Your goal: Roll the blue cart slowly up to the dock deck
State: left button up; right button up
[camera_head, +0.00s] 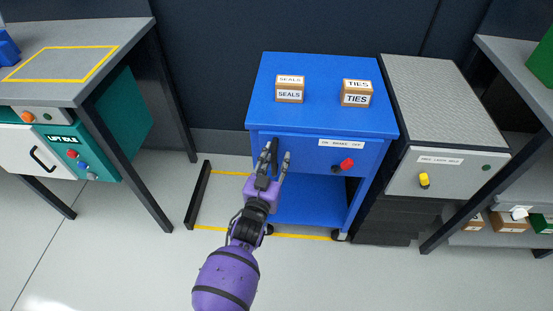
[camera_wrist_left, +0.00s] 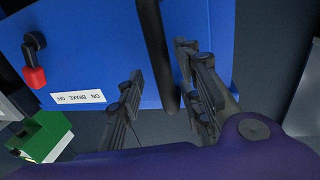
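The blue cart (camera_head: 300,118) stands on the floor, with a SEALS box (camera_head: 290,90) and a TIES box (camera_head: 356,94) on its top. Its front has an ON BRAKE OFF label (camera_head: 341,143) and a red-knobbed lever (camera_head: 346,163), whose knob sits near the OFF end. My left gripper (camera_head: 273,163) is at the cart's black upright handle (camera_head: 274,150). In the left wrist view, the open fingers (camera_wrist_left: 160,62) are on either side of the handle bar (camera_wrist_left: 158,45), with a gap visible on one side. My right gripper is out of view.
A grey unit with a textured top (camera_head: 425,95) and yellow knob stands close to the cart's right; its label is too small to read. A black floor bar (camera_head: 199,195) lies left of the cart. A grey table (camera_head: 130,32) with a LIFT IDLE panel stands far left.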

pick_arm(q)
jog(key=shift+s+a+f, duration=0.1)
jog(key=shift+s+a, duration=0.1)
jog(key=shift+s, duration=0.25)
jog(key=v, duration=1.1)
